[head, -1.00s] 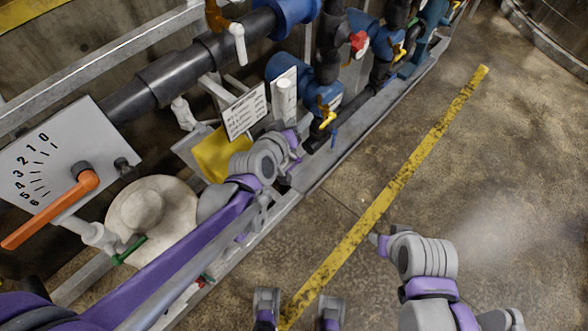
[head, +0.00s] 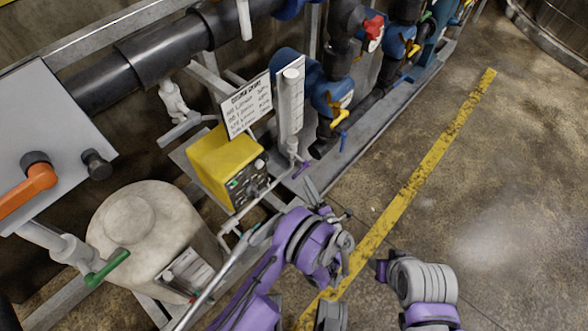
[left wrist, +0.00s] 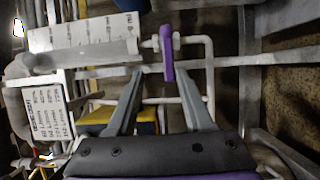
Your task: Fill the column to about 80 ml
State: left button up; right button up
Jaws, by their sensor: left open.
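The column (head: 291,100) is a white upright cylinder with a scale, right of the printed card. It also shows lying across the left wrist view (left wrist: 80,54). I cannot make out any liquid level. A small purple valve handle (head: 302,170) sits on the pipe at its foot. My left gripper (head: 316,198) is open just below this handle, with its tips toward it. In the left wrist view, the purple handle (left wrist: 168,60) stands beyond and between the spread fingers (left wrist: 160,85), with nothing gripped.
A yellow pump box (head: 222,160) stands left of the column. A white tank (head: 140,225) with a green-handled valve (head: 108,268) is at left. Blue valves with yellow handles (head: 340,117) line the right. Floor beyond the yellow stripe (head: 430,160) is clear.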

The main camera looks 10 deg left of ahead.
aim_at(297, 172)
pick_arm(q)
jog(key=shift+g+y, duration=0.3)
jog(key=x, duration=0.3)
jog(key=f+x, duration=0.1)
jog(key=x, duration=0.6)
jog(key=shift+a+f, duration=0.15)
jog(key=shift+a, duration=0.15)
grip_shut()
dwell(0.8)
